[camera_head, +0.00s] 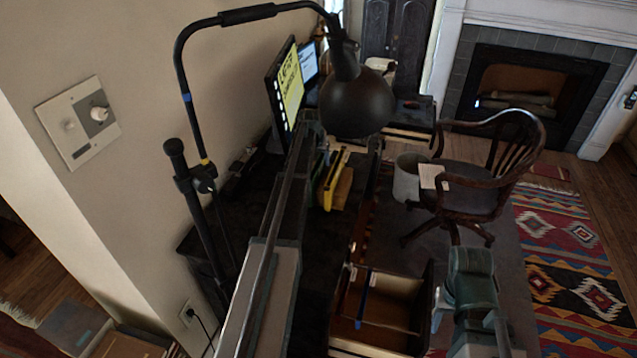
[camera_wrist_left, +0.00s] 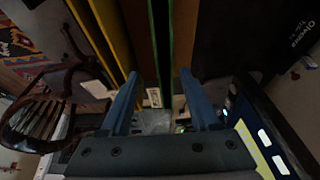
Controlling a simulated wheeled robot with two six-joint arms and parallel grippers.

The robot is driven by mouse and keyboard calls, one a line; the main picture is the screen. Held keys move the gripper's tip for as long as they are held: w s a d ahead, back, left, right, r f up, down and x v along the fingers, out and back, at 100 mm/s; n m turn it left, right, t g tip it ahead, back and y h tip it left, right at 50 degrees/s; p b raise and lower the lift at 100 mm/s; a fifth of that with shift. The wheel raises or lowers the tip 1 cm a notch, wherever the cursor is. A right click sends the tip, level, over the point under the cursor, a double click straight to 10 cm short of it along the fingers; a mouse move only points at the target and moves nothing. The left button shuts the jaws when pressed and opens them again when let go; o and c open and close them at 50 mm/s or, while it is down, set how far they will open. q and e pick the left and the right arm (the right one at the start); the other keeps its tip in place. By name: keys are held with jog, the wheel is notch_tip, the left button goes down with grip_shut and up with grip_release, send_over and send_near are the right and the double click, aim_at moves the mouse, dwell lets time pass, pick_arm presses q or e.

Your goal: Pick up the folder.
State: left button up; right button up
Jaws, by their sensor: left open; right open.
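Several upright folders or books stand in a row on the dark desk. In the head view the nearest is yellow (camera_head: 329,186), with a brown one (camera_head: 343,188) beside it. In the left wrist view I see a yellow spine (camera_wrist_left: 80,18), a brown one (camera_wrist_left: 137,35) and a thin green edge (camera_wrist_left: 171,35). I cannot tell which is the folder. My left gripper (camera_wrist_left: 158,76) is open, its two blue fingers pointing toward the row, with the dark and green-edged spines ahead between them. No held object shows. My right arm shows at lower right; its fingers are not visible.
A black desk lamp (camera_head: 356,103) hangs over my left arm and hides part of the desk. A lit monitor (camera_head: 290,90) stands against the wall. An open drawer (camera_head: 385,312) is in front. A wooden chair (camera_head: 468,172) and a bin (camera_head: 406,178) stand right.

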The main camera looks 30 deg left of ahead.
aim_at(321, 176)
pick_arm(q)
jog(key=b+x, duration=0.4)
jog(key=x, duration=0.1)
jog(key=shift+a+b, duration=0.35)
jog(key=shift+a, duration=0.05)
grip_shut()
